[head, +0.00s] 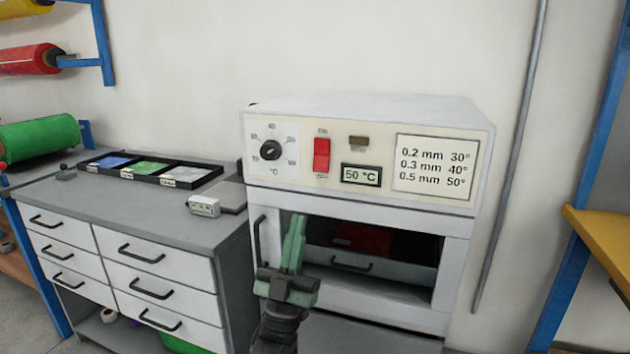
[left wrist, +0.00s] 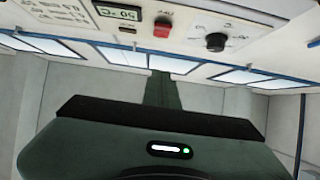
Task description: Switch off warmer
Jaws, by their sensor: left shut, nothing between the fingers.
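The warmer (head: 370,108) is a white box with an open front. Its panel has a black dial (head: 271,150), a red rocker switch (head: 321,155), a dull brown lamp (head: 358,143) and a display (head: 361,175) reading 50 °C. My left gripper (head: 297,222) is shut and empty, pointing up in front of the opening, below the switch and apart from it. In the left wrist view the gripper (left wrist: 162,76) points toward the panel, with the switch (left wrist: 162,27), dial (left wrist: 216,41) and display (left wrist: 120,13) upside down. My right gripper is out of view.
A grey-topped drawer cabinet (head: 110,205) stands left of the warmer, with a black sample tray (head: 112,173) and a small white meter (head: 204,207). A red item (head: 362,238) lies inside the warmer. A yellow shelf (head: 603,240) is at right.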

